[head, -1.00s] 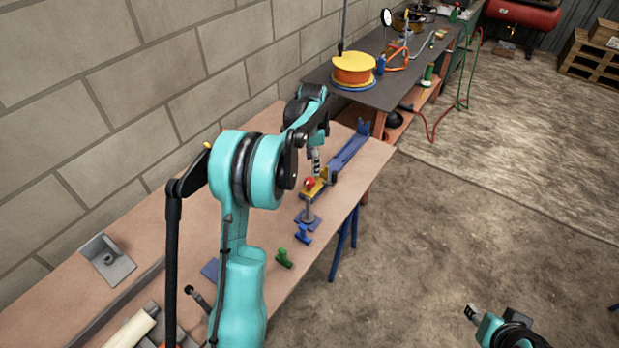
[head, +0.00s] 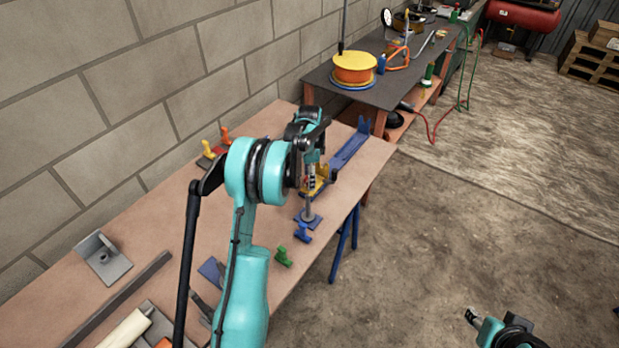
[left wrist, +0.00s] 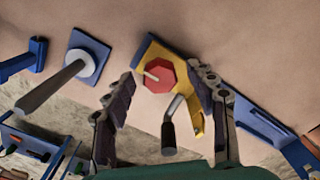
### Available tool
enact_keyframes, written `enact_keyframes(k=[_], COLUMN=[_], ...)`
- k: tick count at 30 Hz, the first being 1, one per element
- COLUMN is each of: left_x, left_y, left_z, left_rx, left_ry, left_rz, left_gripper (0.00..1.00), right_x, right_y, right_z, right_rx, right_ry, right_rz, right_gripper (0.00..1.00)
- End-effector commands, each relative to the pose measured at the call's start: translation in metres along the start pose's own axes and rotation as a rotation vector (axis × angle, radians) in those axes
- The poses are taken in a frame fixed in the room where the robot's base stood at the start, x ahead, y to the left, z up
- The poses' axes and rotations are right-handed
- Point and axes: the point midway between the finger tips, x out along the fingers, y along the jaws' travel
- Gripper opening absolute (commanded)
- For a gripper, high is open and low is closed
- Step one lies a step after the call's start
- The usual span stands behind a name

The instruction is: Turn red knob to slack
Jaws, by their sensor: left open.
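In the left wrist view the red knob (left wrist: 160,75) is an octagon with a short pale pointer, set on a yellow bracket (left wrist: 201,122). My left gripper (left wrist: 165,82) is open, with its fingertips on either side of the knob in that picture. I cannot tell whether either finger touches it. In the head view my left gripper (head: 311,183) is over the yellow bracket (head: 322,188) and mostly hides the knob. My right gripper (head: 472,316) is at the lower right, over the floor and away from the bench; its jaws are too small to read.
A bent grey rod with a dark grip (left wrist: 170,130) shows between my left fingers. A grey post (left wrist: 52,87) on a blue plate stands beside the bracket. A blue rail (head: 349,150) lies behind; green (head: 283,257) and blue (head: 302,232) pieces sit near the bench's front edge.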

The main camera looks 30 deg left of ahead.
Motion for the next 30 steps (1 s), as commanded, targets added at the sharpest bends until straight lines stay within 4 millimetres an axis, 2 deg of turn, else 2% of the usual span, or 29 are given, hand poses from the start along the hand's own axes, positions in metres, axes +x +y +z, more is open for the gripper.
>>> enact_keyframes(k=[2, 6, 8, 20, 30], left_x=[-0.0003, -0.0004, -0.0004, -0.0007, -0.0012], left_y=[0.0, 0.0, 0.0, 0.0, -0.0002], left_z=[0.0, 0.0, 0.0, -0.0001, -0.0003], left_rx=[0.0, 0.0, 0.0, -0.05, -0.288], left_ry=[0.0, 0.0, 0.0, 0.0, 0.0], left_rz=[0.0, 0.0, 0.0, 0.0, 0.0], left_gripper=[0.56, 0.19, 0.07, 0.07, 0.07], right_x=[-0.0002, -0.0002, -0.0002, -0.0017, -0.0075], right_y=[0.0, 0.0, 0.0, 0.0, 0.0], right_z=[-0.0002, -0.0002, -0.0002, -0.0012, -0.0054], right_rx=[0.0, 0.0, 0.0, 0.0, 0.0], right_ry=[0.0, 0.0, 0.0, 0.0, 0.0], right_rz=[0.0, 0.0, 0.0, 0.0, 0.0], right_gripper=[0.41, 0.41, 0.41, 0.41, 0.41])
